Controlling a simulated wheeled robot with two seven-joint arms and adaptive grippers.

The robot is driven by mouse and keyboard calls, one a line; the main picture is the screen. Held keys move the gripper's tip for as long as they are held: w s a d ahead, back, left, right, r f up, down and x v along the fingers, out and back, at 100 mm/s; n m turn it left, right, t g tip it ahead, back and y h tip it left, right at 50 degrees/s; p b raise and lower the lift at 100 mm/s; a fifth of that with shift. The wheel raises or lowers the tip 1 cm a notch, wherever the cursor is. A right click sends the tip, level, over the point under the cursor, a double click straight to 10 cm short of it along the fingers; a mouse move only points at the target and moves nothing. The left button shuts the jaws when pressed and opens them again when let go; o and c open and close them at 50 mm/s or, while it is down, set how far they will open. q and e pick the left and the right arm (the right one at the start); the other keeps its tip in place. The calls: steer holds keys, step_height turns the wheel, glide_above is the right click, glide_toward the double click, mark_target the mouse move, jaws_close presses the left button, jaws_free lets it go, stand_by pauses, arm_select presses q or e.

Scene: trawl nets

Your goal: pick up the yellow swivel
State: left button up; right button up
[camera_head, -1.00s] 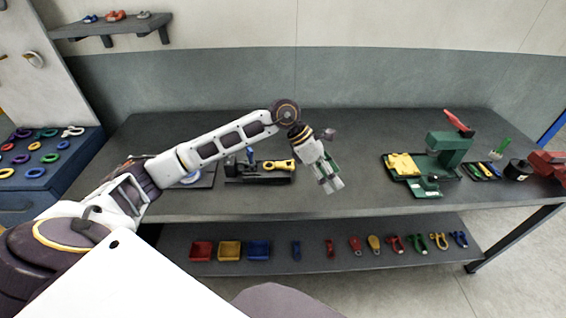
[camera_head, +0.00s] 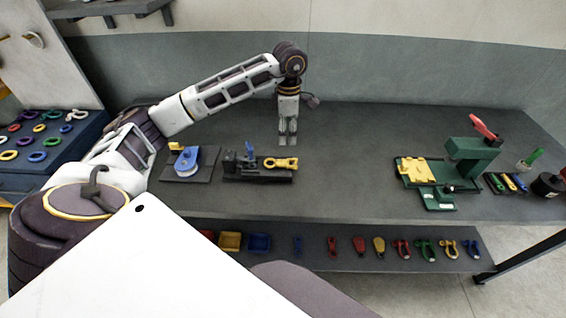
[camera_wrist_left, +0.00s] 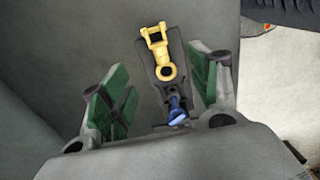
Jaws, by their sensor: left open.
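The yellow swivel (camera_head: 281,163) lies on a dark fixture (camera_head: 232,174) on the table, left of centre in the head view. In the left wrist view the yellow swivel (camera_wrist_left: 159,50) shows beyond the fingertips, between them in the picture, on the dark fixture with a blue-handled part (camera_wrist_left: 177,112) at its near end. My left gripper (camera_head: 288,142) points down above the table, just behind the swivel in the head view. Its green-padded fingers (camera_wrist_left: 160,88) are apart, and nothing is between them. My right gripper is not in view.
A blue round piece on a dark plate (camera_head: 202,170) sits left of the fixture. A green press (camera_head: 466,160) with a yellow block (camera_head: 415,170) stands at the right. Several shackles and bins are on the lower shelf (camera_head: 330,262). The table's middle is clear.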

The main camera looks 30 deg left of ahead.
arm_select(q)
steer(key=p, duration=0.1)
glide_above(290, 160)
steer(key=s, duration=0.2)
steer(key=shift+w+f, duration=0.15)
steer(key=shift+f, duration=4.2)
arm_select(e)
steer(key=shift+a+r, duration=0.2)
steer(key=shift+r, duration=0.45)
arm_select(q)
steer(key=shift+w+d+f+p, duration=0.1)
steer(key=shift+f+p, duration=0.15)
steer(key=shift+f, duration=0.15)
steer(key=shift+w+d+f+p, duration=0.1)
steer(key=shift+f+p, duration=0.15)
steer(key=shift+f, duration=0.1)
step_height(290, 160, down, 3)
steer(key=shift+w+d+r+p, duration=0.1)
steer(key=shift+r+p, duration=0.05)
steer(key=shift+p, duration=0.25)
steer(key=shift+f, duration=0.5)
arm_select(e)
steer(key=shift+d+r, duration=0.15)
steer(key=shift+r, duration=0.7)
